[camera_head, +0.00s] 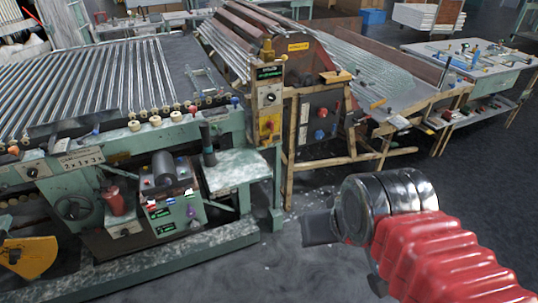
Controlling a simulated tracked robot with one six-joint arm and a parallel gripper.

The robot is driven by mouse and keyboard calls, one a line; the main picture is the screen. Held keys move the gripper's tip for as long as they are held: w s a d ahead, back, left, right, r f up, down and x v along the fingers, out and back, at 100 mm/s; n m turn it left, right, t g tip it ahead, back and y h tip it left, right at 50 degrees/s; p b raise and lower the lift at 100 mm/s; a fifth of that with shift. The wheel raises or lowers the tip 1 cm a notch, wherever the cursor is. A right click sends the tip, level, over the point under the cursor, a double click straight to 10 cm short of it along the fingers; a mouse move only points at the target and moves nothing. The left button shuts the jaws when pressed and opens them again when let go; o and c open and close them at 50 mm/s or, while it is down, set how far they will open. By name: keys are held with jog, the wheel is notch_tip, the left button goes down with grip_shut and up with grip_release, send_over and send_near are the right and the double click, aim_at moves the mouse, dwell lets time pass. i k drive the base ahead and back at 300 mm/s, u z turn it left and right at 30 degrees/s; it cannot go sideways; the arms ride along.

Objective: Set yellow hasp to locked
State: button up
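A yellow plate with a red part on it (269,127) is on the front of the green control post (267,95), near the middle of the view. It looks like the yellow hasp, but it is too small to tell whether it is locked. My gripper (347,260) is at the lower right, on my arm with the red ribbed sleeve. Its two dark fingers stand apart with bare floor between them, so it looks open and empty. It is well apart from the yellow plate, lower and to the right in the picture.
A green machine with rows of glass tubes (110,75) fills the left. A wooden-framed stand (290,150) with a grey switch box (320,117) is right of the post. A workbench (470,60) stands at back right. Dark floor (300,265) is clear in front.

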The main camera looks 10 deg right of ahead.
aim_at(264, 142)
jog(key=k, duration=0.45)
jog(key=u, duration=0.55)
jog(key=i, duration=2.2)
jog(key=z, duration=0.3)
